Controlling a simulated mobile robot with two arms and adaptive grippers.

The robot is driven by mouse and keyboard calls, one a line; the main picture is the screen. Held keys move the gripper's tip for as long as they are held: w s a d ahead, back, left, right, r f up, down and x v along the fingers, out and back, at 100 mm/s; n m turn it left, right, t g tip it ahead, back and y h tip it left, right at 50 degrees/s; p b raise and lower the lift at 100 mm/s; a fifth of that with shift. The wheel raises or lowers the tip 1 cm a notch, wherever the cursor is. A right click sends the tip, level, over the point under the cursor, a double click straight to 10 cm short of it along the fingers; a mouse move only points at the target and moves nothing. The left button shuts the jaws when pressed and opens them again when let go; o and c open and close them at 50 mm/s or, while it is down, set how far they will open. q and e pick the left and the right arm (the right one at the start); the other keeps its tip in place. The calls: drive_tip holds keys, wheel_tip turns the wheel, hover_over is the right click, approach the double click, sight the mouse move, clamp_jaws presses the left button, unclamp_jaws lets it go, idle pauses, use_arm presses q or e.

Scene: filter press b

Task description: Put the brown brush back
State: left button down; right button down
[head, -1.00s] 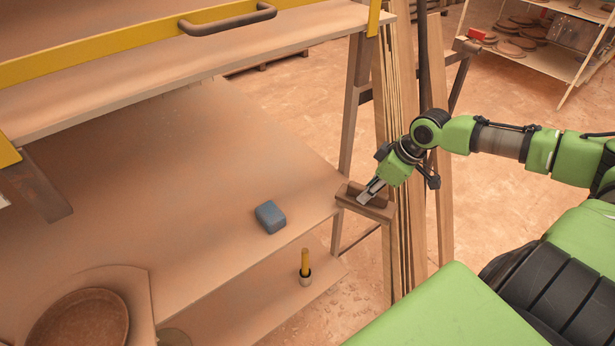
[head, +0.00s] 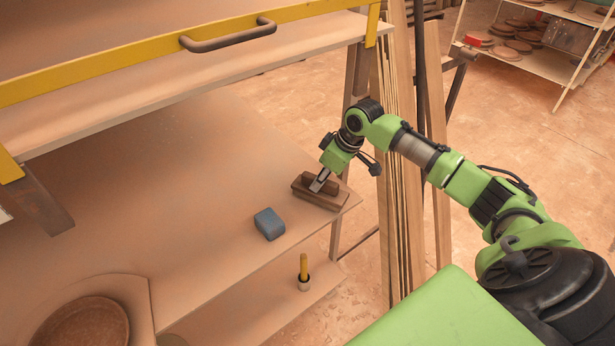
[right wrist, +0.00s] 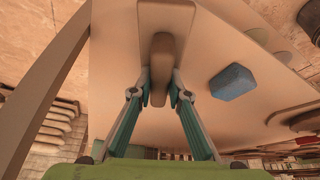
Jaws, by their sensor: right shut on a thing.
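The brown brush (head: 328,199), a block with a raised grip along its top, is at the right corner of the wooden table (head: 215,150). My right gripper (head: 317,186) is shut on the brush's grip from above. In the right wrist view the grip (right wrist: 161,60) sits between the two fingers (right wrist: 161,88). I cannot tell whether the underside of the brush touches the tabletop or is slightly above it. My left gripper is not in view.
A blue-grey block (head: 269,224) lies just left of the brush, also in the right wrist view (right wrist: 232,82). A yellow bar with a handle (head: 228,35) crosses above. Tall planks (head: 437,170) stand right.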

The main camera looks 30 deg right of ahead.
sight(307, 173)
drive_tip(key=w, duration=0.1)
drive_tip(key=w+a, duration=0.1)
drive_tip(key=w+a+p, duration=0.1)
drive_tip(key=shift+w+r, duration=0.25)
drive_tip(key=shift+w, duration=0.05)
drive_tip(key=shift+f+p, duration=0.3)
drive_tip(key=shift+f, duration=0.65)
drive_tip(key=shift+s+d, duration=0.1)
drive_tip(key=shift+d, duration=0.05)
drive_tip(key=shift+f, duration=0.15)
drive_tip(key=c, duration=1.9)
unclamp_jaws()
